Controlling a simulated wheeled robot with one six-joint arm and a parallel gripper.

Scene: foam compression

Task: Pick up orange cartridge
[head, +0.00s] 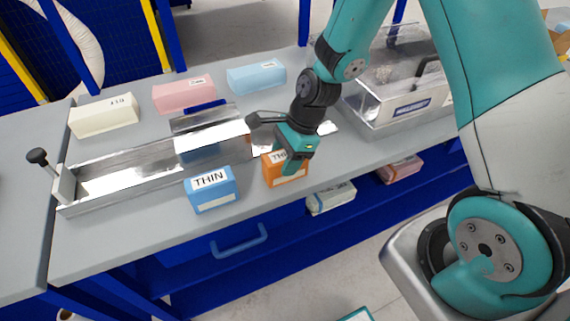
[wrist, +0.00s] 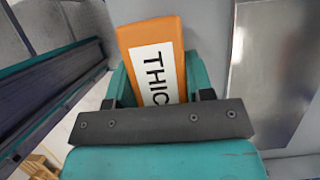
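The orange cartridge (head: 284,175) stands near the front edge of the grey table, just right of a blue cartridge. My gripper (head: 293,160) is lowered over it and hides part of it. In the wrist view the orange cartridge (wrist: 152,50) shows a white label reading "THIC", with the rest cut off by the gripper body. The two teal fingers of my gripper (wrist: 158,85) lie one on each side of it, very close to its sides. Whether they press on it is not clear. The cartridge appears to rest on the table.
A blue cartridge labelled THIN (head: 211,189) stands left of it. A metal channel with a black-knobbed plunger (head: 120,181) lies behind. Cream (head: 104,117), pink (head: 184,94) and light blue blocks (head: 256,77) line the back. A clear-lidded case (head: 400,105) stands at the right.

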